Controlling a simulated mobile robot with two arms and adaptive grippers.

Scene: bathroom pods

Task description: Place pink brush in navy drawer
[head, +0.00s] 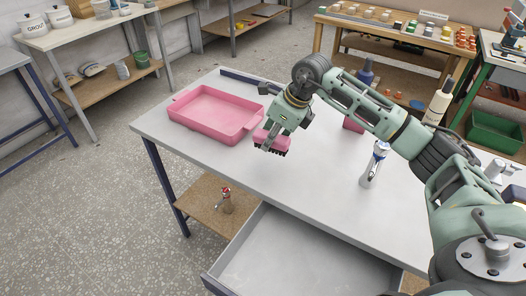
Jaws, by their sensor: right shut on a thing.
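The pink brush (272,141) has dark bristles that face down. My right gripper (270,136) is shut on it and holds it above the grey table top (300,180), to the right of the pink tray. The navy drawer (300,254) is pulled open below the table's near edge, and its visible inside is grey and empty. The brush is above and behind the drawer, not over its opening. My left gripper is not in view.
A pink tray (211,113) sits on the table's left side. A silver and blue bottle (373,166) stands right of centre. A dark blue bottle (365,74) is partly hidden behind my right arm. A small bottle (227,201) stands on the lower shelf.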

